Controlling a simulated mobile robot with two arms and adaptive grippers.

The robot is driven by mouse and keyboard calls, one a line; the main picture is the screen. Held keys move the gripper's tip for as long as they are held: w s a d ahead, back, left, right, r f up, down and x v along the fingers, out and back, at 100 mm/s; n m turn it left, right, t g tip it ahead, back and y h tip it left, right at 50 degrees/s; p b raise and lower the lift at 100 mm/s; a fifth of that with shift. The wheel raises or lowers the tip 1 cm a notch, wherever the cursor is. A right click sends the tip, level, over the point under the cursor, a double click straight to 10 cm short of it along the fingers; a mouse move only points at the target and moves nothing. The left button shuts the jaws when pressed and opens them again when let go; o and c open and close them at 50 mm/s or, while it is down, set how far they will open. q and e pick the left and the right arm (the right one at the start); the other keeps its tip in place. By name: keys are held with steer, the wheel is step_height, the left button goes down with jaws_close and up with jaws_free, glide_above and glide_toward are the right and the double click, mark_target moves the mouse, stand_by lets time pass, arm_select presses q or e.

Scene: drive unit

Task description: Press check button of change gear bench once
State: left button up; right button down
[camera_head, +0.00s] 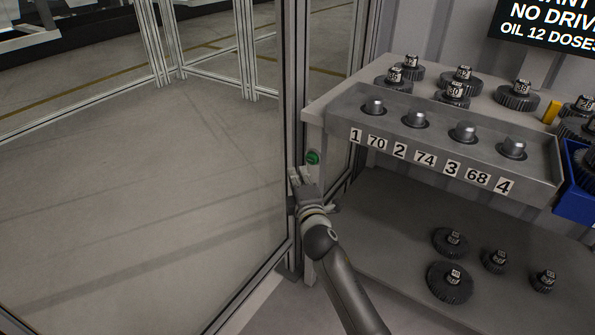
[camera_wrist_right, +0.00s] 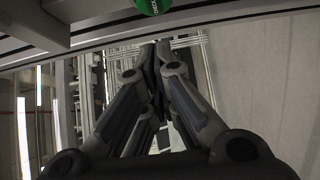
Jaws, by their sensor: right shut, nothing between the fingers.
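The green check button (camera_head: 313,157) sits on the left end face of the change gear bench (camera_head: 330,120). It also shows at the top edge of the right wrist view (camera_wrist_right: 152,5), partly cut off. My right gripper (camera_head: 297,176) is just below the button in the head view, with a small gap between them. Its fingers are together and hold nothing, as the right wrist view (camera_wrist_right: 156,52) shows. The fingertips point below the button there. Whether they touch the bench face is not clear. My left gripper is not in view.
Several gears (camera_head: 517,96) stand on the bench top behind a row of pegs with number labels (camera_head: 400,151). More gears (camera_head: 450,282) lie on the lower shelf. A blue bin (camera_head: 577,200) is at the right. A framed partition (camera_head: 293,100) stands close left of my gripper.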

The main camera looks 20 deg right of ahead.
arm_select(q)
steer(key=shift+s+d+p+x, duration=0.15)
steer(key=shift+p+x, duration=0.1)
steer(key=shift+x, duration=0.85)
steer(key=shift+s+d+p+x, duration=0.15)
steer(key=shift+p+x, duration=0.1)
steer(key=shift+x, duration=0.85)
arm_select(e)
steer(key=s, duration=0.8)
steer(key=shift+s+a+f, duration=0.2)
steer(key=shift+s+a, duration=0.05)
steer(key=shift+a, duration=0.1)
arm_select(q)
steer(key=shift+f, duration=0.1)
